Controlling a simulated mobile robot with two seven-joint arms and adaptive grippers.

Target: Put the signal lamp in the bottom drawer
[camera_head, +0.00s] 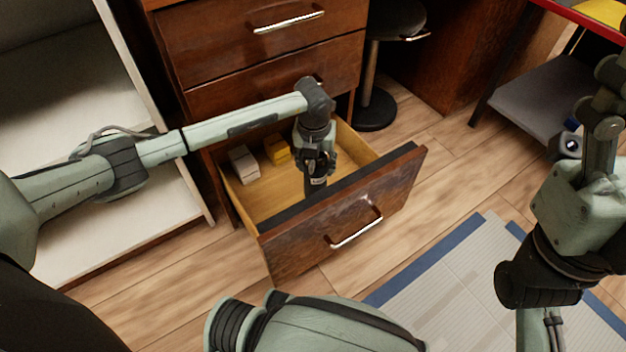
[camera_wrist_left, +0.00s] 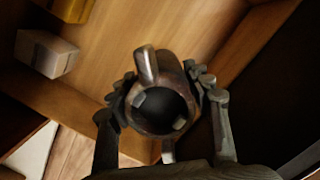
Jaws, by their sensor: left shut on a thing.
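The bottom drawer (camera_head: 300,250) of a brown wooden cabinet is pulled open. My left gripper (camera_head: 316,172) reaches down into it from above, near the front panel. It is shut on a dark, metallic, round thing, which appears to be the signal lamp (camera_head: 316,187). In the left wrist view the lamp (camera_wrist_left: 160,105) is a hollow-looking cylinder with a short pale stub, held between the two fingers of my left gripper (camera_wrist_left: 163,112). The drawer floor shows behind it. I cannot tell whether the lamp touches the floor. My right gripper's fingers do not show.
A white box (camera_head: 243,165) and a yellow box (camera_head: 277,150) lie at the drawer's back left; the drawer's right part looks clear. Closed drawers (camera_head: 240,40) rise above. A white shelf unit (camera_head: 60,95) stands left, a black stool (camera_head: 376,108) behind, a grey mat (camera_head: 455,290) in front.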

